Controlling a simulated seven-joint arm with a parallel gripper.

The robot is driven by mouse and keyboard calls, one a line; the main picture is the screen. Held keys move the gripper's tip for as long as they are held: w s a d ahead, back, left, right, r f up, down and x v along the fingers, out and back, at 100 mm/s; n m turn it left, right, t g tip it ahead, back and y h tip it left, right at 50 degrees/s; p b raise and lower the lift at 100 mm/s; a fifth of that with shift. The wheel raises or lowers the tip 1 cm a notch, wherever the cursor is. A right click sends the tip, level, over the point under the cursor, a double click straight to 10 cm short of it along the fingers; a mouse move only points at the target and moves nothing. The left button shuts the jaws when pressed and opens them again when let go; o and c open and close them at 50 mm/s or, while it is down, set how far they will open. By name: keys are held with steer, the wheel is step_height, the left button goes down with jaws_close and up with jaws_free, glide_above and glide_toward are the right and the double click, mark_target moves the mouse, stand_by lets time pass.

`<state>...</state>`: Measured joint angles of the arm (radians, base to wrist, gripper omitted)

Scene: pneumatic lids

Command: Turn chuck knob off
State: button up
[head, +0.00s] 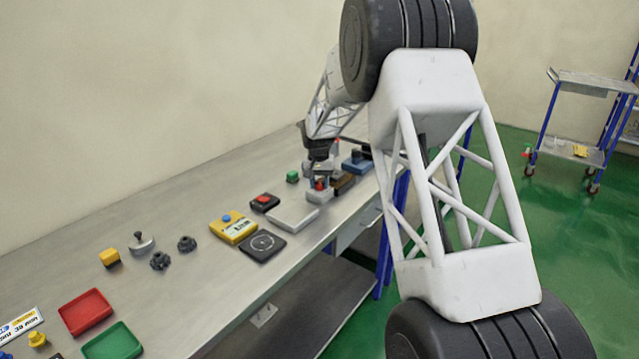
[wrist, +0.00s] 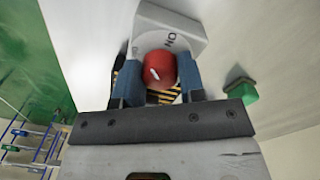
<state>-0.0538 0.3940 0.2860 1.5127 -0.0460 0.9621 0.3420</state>
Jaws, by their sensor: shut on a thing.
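The chuck knob is red (wrist: 158,68) with a white mark on its face. It sits on a grey plate (wrist: 176,22) with dark lettering, partly covered by the knob. In the wrist view my gripper (wrist: 160,80) has its two blue fingers on either side of the knob and is shut on it. In the head view my gripper (head: 319,166) is small, at the far end of the bench, just over the red knob (head: 320,185) and its grey base (head: 319,196). The finger contact is hidden there.
A green block (wrist: 242,92) stands beside the knob's base; it also shows in the head view (head: 292,177). Blue and brown parts crowd the right side. A pale tray (head: 293,218), yellow device (head: 233,230) and black plate (head: 263,246) lie nearer on the bench (head: 190,290).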

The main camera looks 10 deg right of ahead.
mark_target(320, 183)
steer(key=n, duration=0.4)
steer(key=shift+n, duration=0.3)
steer(key=n, duration=0.4)
steer(key=shift+n, duration=0.4)
steer(key=o, duration=0.9)
steer(key=shift+r, duration=0.1)
steer(key=shift+s+r, duration=0.1)
steer(key=shift+r, duration=3.75)
